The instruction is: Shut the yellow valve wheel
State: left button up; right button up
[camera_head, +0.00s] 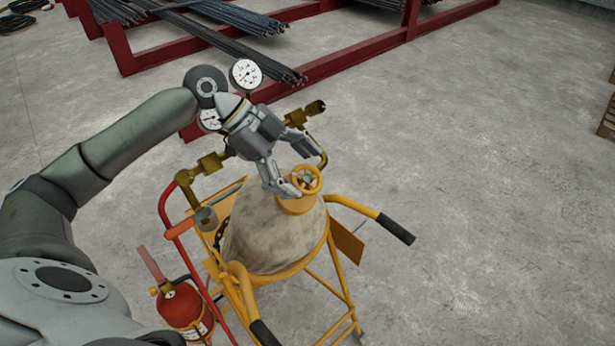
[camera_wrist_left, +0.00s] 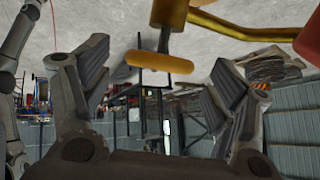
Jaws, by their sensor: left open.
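The yellow valve wheel (camera_head: 307,179) sits on top of a yellow neck on a dusty tank. My left gripper (camera_head: 298,168) is open beside the wheel, with one finger close to its near left side and the other behind it. In the left wrist view the wheel (camera_wrist_left: 160,62) shows edge-on between the two spread fingers of my left gripper (camera_wrist_left: 158,72). Neither finger visibly grips it; in the head view I cannot tell whether the near finger touches it. My right gripper is not in view.
The tank (camera_head: 265,232) stands in a yellow frame with black-gripped handles (camera_head: 395,229). Brass pipework (camera_head: 210,165) and a round gauge (camera_head: 246,73) are near my left wrist. A red fire extinguisher (camera_head: 182,307) is at the lower left. Red racks (camera_head: 345,62) hold rebar behind.

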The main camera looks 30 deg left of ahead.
pick_arm(q)
jog(key=v, duration=0.8)
jog(key=shift+a+r, duration=0.25)
jog(key=shift+r, duration=0.05)
